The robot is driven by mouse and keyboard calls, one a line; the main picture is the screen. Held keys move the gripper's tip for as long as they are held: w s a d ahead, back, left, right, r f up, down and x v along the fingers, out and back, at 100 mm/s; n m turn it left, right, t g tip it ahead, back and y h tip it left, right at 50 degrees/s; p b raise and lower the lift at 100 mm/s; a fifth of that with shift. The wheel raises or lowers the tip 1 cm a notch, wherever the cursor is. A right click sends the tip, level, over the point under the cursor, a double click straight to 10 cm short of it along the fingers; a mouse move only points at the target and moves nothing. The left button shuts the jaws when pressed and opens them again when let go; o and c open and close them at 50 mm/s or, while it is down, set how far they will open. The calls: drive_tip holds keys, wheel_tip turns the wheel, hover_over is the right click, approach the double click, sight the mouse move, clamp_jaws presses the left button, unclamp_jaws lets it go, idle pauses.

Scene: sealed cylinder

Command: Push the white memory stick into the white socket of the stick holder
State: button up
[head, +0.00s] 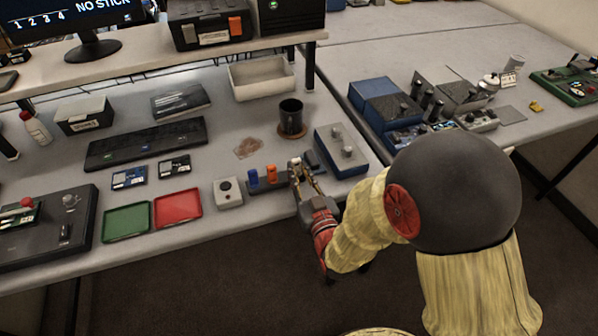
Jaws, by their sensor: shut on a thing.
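My gripper (298,174) is at the holder's right end, fingers toward the table, shut on a small pale thing, apparently the white memory stick (295,162). Only its top shows between the fingers. The white socket is hidden behind my gripper. I cannot tell whether the stick touches or enters it.
A white box with a round dark button (228,192) stands left of the holder. A blue-sided box with knobs (341,150) stands close right of my gripper. A dark mug (291,117) is behind. Red (177,208) and green (127,222) trays lie left. A monitor (90,22) reads "NO STICK".

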drive_tip(key=shift+f, duration=0.15)
drive_tip(key=o, duration=0.9)
drive_tip(key=v, duration=1.2)
